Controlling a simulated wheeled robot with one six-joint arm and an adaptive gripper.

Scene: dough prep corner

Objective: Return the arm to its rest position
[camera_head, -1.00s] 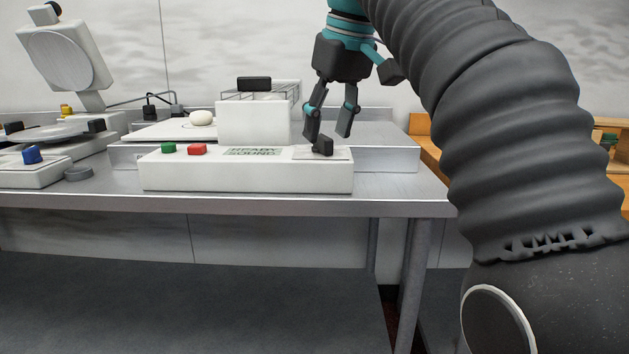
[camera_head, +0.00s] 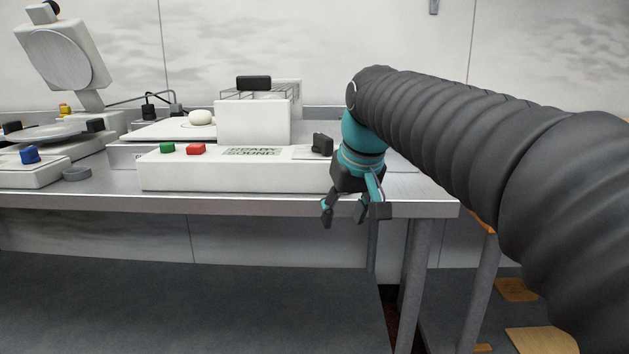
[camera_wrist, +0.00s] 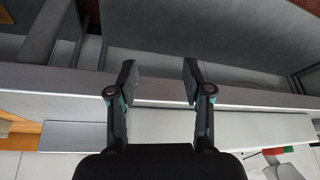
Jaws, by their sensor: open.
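My gripper (camera_head: 343,212) hangs in front of the steel table's front edge, near its right end, in the head view. Its fingers point down, apart and empty. In the wrist view my gripper (camera_wrist: 158,80) shows two spread fingers with nothing between them. My arm reaches in from the right of the head view, close to level, and covers part of the table's right end. The white control box (camera_head: 240,175) with green and red buttons stands just behind the gripper. The gripper hides the box's right end.
The steel table (camera_head: 230,203) carries a dough press (camera_head: 65,60) at left, a white dough ball (camera_head: 201,117) on a plate, and a white box with a wire rack (camera_head: 253,122). A dark lever (camera_head: 322,144) stands on the control box. Below the front edge is free room.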

